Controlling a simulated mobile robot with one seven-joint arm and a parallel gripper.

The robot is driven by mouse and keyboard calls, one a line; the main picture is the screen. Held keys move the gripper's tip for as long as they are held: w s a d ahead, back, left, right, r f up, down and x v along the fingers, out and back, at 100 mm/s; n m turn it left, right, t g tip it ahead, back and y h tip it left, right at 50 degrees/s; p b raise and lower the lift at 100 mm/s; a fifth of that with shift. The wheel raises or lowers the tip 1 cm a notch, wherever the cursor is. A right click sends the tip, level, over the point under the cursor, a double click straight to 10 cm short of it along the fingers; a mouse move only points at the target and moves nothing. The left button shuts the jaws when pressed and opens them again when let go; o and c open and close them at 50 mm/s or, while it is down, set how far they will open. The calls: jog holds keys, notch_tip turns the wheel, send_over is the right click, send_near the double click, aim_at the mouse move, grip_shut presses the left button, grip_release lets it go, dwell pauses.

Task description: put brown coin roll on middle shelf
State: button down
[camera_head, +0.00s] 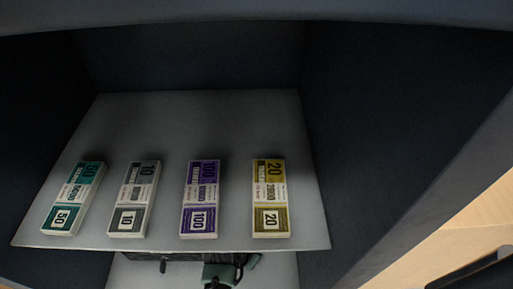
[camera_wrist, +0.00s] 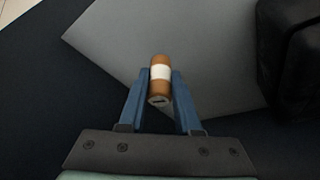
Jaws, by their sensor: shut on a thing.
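The brown coin roll (camera_wrist: 160,88) has a white band around its middle. It shows in the wrist view between the blue fingers of my gripper (camera_wrist: 160,95), which is shut on it. A grey shelf surface (camera_wrist: 215,50) lies behind the roll in that view; I cannot tell whether the roll touches it. In the head view a grey shelf (camera_head: 230,125) holds banknote bundles, and below its front edge part of a lower shelf (camera_head: 282,270) shows. Part of my arm shows there, but the coin roll is not visible in that view.
On the upper visible shelf lie a teal bundle (camera_head: 73,198), a grey bundle (camera_head: 134,198), a purple bundle (camera_head: 200,198) and a yellow bundle (camera_head: 270,198). Dark cabinet walls (camera_head: 385,130) close in both sides. A black object (camera_wrist: 293,55) stands at the right in the wrist view.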

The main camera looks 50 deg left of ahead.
jog(key=shift+w+a, duration=0.25)
jog(key=shift+w, duration=0.85)
jog(key=shift+f+b, duration=0.9)
jog(key=shift+f, duration=0.85)
jog(key=shift+f, duration=0.15)
jog(key=c, duration=0.6)
grip_release()
jog(key=p+v, duration=0.2)
jog(key=v, duration=0.3)
jog(key=shift+r+p, duration=0.35)
jog(key=shift+r, duration=0.1)
jog(key=s+d+p, duration=0.1)
jog(key=s+d, duration=0.1)
jog(key=s, duration=0.9)
jog(key=shift+s+d+f, duration=0.3)
jog(key=shift+s, duration=0.1)
